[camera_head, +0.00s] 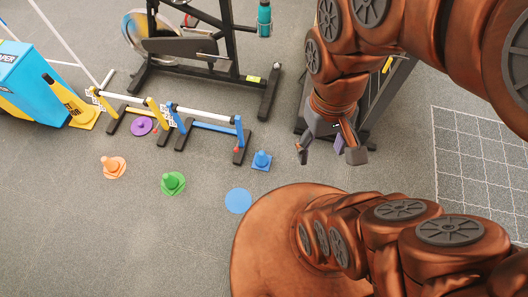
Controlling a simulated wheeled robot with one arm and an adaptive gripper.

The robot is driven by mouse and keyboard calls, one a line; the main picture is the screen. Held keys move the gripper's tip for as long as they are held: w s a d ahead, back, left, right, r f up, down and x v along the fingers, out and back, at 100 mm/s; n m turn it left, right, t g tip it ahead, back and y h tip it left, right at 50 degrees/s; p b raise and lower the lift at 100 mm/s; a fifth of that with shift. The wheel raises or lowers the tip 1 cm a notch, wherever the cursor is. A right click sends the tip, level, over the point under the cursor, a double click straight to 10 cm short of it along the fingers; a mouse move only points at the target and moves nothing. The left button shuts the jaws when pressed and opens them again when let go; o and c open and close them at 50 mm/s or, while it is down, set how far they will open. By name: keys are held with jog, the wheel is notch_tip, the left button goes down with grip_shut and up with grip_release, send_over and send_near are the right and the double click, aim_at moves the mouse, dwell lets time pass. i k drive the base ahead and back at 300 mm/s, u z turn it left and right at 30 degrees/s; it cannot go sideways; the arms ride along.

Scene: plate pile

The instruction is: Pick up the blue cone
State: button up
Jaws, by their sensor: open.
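The blue cone (262,160) is small, with a square base, and stands upright on the grey floor near the middle of the head view, just right of the blue hurdle's black foot. My gripper (327,157) hangs from my copper-coloured arm to the right of the cone. Its two fingers are spread apart, and it is clear of the cone in the picture. Its height above the floor is hard to tell.
A flat blue disc (238,201), a green cone (173,183), an orange cone (113,167) and a purple cone (141,126) lie left of my gripper. Blue (212,127) and yellow (122,98) hurdles and an exercise bike (190,47) stand behind.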

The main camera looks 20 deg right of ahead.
aim_at(262, 161)
jog(key=z, duration=0.05)
jog(key=k, duration=0.6)
jog(key=u, duration=0.8)
jog(key=i, duration=1)
jog(key=u, duration=0.1)
